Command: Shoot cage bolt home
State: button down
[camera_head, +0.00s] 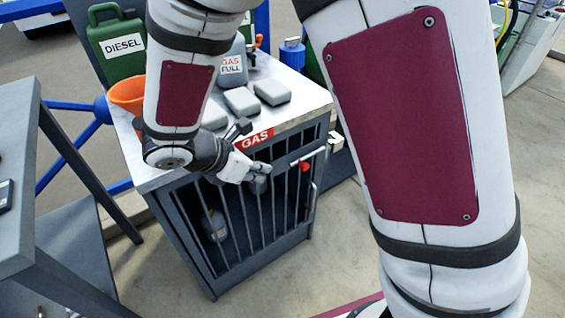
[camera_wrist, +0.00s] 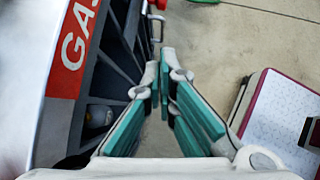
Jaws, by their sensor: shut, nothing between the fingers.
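The gas cage (camera_head: 250,222) is a dark cabinet with vertical bars and a red GAS label (camera_head: 254,139) under its light top. The bolt (camera_head: 309,157) is a pale horizontal rod with a red knob (camera_head: 305,167) at the upper right of the barred front. My gripper (camera_head: 262,178) is in front of the bars, left of the knob and apart from it. In the wrist view, its fingertips (camera_wrist: 164,70) come together with nothing between them. The red knob (camera_wrist: 164,4) is partly cut off at that view's top edge, beyond the fingertips. I cannot tell how far the bolt is engaged.
A grey bottle (camera_head: 214,226) is inside. A table (camera_head: 22,150) stands left.

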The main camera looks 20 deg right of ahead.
aim_at(306, 164)
jog(key=shift+f, duration=0.1)
jog(key=w+d+r+b+x, duration=0.1)
jog(key=b+x, duration=0.4)
jog(key=x, duration=0.8)
jog(key=shift+d+r, duration=0.3)
jog(key=shift+r, duration=0.05)
jog(key=d, duration=0.2)
jog(key=w+d, duration=0.1)
jog(key=d, duration=0.2)
jog(key=shift+w, duration=0.25)
jog(key=shift+a, duration=0.1)
